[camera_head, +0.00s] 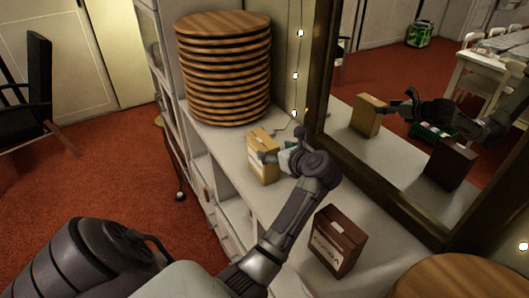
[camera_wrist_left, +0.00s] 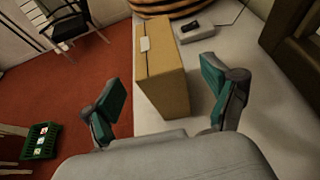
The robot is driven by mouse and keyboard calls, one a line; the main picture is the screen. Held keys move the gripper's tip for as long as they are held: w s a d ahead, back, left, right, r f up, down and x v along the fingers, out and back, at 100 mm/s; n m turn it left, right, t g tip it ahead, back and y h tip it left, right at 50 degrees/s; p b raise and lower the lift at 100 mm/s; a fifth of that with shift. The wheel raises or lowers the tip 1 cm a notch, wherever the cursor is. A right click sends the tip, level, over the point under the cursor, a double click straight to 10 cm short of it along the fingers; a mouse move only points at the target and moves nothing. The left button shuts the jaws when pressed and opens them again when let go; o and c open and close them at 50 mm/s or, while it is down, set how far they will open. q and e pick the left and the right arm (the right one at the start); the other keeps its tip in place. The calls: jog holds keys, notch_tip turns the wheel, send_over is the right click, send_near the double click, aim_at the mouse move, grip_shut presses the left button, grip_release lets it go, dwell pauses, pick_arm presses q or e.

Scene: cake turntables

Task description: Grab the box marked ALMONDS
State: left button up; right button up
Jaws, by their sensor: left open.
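A tan box (camera_head: 262,162) stands upright on the white shelf top, in front of the stack of round boards. I cannot read its marking. In the left wrist view the same tan box (camera_wrist_left: 165,75) stands with a pale label on its top, between and just beyond the fingers. My left gripper (camera_head: 276,158) comes at it from the right. In the left wrist view the left gripper (camera_wrist_left: 165,98) is open, with green pads on either side of the box. Some floor shows between the left finger and the box. My right gripper is in neither view.
A dark brown box (camera_head: 338,242), seemingly marked COCOA, stands nearer on the shelf top (camera_head: 225,147). Stacked round wooden boards (camera_head: 224,70) stand behind the tan box. A framed mirror (camera_head: 400,205) on the right reflects the boxes and my arm. Another round board (camera_head: 460,280) is near right.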

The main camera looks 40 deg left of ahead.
aim_at(265, 147)
pick_arm(q)
jog(key=shift+x, duration=0.9)
jog(key=shift+w+a, duration=0.1)
jog(key=shift+a, duration=0.1)
jog(key=p+x, duration=0.1)
jog(key=x, duration=0.2)
jog(key=shift+a+f, duration=0.25)
jog(key=shift+a, duration=0.05)
jog(key=shift+w+a+f, duration=0.15)
jog(key=shift+a+f, duration=0.15)
jog(key=shift+a, duration=0.15)
jog(key=shift+d, duration=0.15)
jog(key=shift+c, duration=1)
jog(key=c, duration=1.1)
jog(key=shift+r, duration=0.1)
jog(key=shift+c, duration=0.6)
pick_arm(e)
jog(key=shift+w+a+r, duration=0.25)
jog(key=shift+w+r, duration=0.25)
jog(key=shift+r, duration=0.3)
